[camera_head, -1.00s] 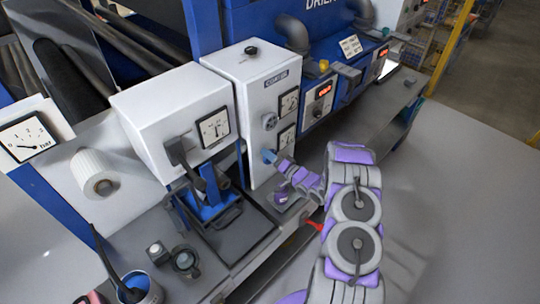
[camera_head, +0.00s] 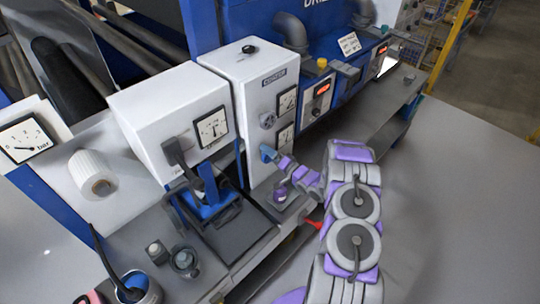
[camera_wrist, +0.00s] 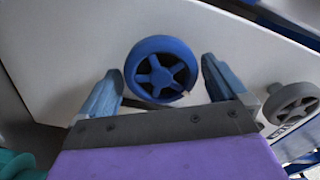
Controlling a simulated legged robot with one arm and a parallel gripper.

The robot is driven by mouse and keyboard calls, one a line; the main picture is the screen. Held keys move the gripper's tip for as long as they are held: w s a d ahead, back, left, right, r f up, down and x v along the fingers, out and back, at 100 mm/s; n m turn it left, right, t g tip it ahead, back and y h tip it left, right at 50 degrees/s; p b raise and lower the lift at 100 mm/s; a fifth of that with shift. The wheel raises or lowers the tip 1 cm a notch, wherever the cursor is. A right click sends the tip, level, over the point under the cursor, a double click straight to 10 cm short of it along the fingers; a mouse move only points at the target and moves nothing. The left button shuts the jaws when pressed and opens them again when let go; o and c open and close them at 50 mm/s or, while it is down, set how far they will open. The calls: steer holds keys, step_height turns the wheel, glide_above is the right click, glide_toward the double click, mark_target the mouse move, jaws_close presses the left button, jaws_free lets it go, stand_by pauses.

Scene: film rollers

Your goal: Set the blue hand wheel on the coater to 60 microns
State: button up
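The blue hand wheel (camera_wrist: 161,69) is a spoked wheel on the white coater front, seen large in the wrist view. In the head view it is a small blue spot (camera_head: 267,153) low on the white coater cabinet (camera_head: 264,72). My gripper (camera_wrist: 162,66) is open, with one finger to the left and one to the right of the wheel. Gaps show between the fingers and the rim. In the head view my gripper (camera_head: 284,163) is just right of the wheel. Two dial gauges (camera_head: 287,101) (camera_head: 285,140) are on the cabinet; their readings are too small to tell.
A grey hand wheel (camera_wrist: 291,103) is right of the blue one; it also shows above it in the head view (camera_head: 268,121). A small purple-labelled jar (camera_head: 280,194) stands below the cabinet. A white gauge box (camera_head: 168,118) is to the left. Grey floor at right is clear.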

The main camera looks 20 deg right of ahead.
steer(key=shift+s+a+f, duration=0.1)
steer(key=shift+s, duration=0.05)
steer(key=v, duration=1.7)
steer(key=shift+b, duration=0.45)
steer(key=w+a+n+b, duration=0.2)
steer(key=w+n+b, duration=0.2)
steer(key=w+n, duration=0.1)
steer(key=w+a+n+b, duration=0.2)
steer(key=w+n+b, duration=0.3)
steer(key=n, duration=0.3)
steer(key=w+a+n+b, duration=0.2)
steer(key=w+n+b, duration=0.3)
steer(key=w+n, duration=0.1)
steer(key=shift+w+a+n, duration=0.15)
steer(key=shift+a+n, duration=0.2)
steer(key=shift+n, duration=0.35)
